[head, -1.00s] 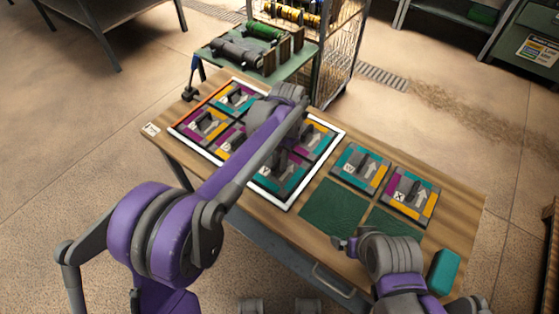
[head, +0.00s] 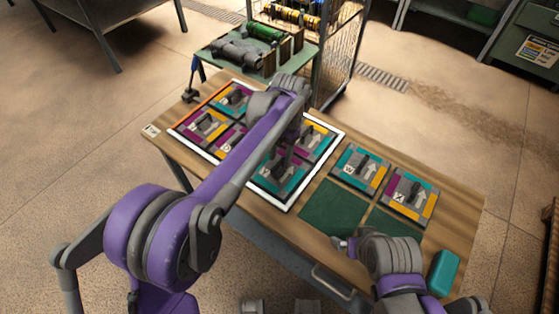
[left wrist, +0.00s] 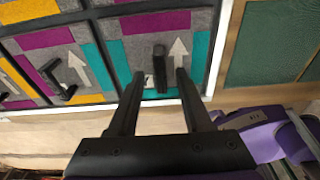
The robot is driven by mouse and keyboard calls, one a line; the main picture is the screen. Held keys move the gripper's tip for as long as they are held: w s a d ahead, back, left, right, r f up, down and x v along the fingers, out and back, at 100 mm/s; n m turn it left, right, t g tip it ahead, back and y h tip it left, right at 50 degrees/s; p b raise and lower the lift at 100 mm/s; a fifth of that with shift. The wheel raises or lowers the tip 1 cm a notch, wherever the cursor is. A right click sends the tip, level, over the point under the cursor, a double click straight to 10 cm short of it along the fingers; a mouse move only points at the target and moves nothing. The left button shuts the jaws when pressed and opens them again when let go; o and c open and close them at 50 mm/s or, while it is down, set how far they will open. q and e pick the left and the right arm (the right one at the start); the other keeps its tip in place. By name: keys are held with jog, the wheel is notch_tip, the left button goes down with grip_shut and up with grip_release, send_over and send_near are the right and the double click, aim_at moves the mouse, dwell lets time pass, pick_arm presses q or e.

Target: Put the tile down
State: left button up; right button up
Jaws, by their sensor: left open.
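A tile (head: 268,187) with teal, grey and purple patches, a white arrow and a dark upright handle lies flat in the near right cell of the white-edged frame (head: 336,142). The same tile shows in the left wrist view (left wrist: 200,62), with its handle (left wrist: 160,65) standing between my finger lines. My left gripper (head: 283,153) is open and empty above this tile; its two fingers (left wrist: 157,80) are apart on either side of the handle in the picture. My right gripper (head: 341,243) is low over the table's near edge; its jaws are too small to read.
Several other tiles (head: 207,124) fill the frame. Two tiles, one (head: 360,168) and another (head: 408,196), lie right of it, near green mats (head: 333,206). A teal block (head: 443,272) sits at the right end. A green cart (head: 240,55) with rolls stands behind.

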aim_at(281, 159)
pick_arm(q)
notch_tip(281, 159, up, 9)
jog(key=w, duration=0.1)
pick_arm(e)
jog(key=shift+w+r+p, duration=0.1)
jog(key=shift+r+p, duration=0.35)
jog(key=shift+r, duration=0.05)
pick_arm(q)
jog(key=s+a+r+m+t, duration=0.1)
jog(key=s+a+r+m, duration=0.1)
jog(key=s+a+m, duration=0.3)
jog(key=s+a+f+m+t, duration=0.1)
jog(key=s+a+f+m, duration=0.2)
jog(key=s+m, duration=0.3)
jog(key=s+a+f+m+t, duration=0.2)
jog(key=s+a+f+m, duration=0.2)
jog(key=s+m, duration=0.3)
jog(key=s+a+f+m+t+h, duration=0.1)
jog(key=s+a+f+m+t, duration=0.1)
jog(key=s+a+m, duration=0.4)
jog(key=s+f+m, duration=0.1)
jog(key=m, duration=0.3)
jog(key=shift+f+m, duration=0.15)
jog(key=shift+m, duration=0.25)
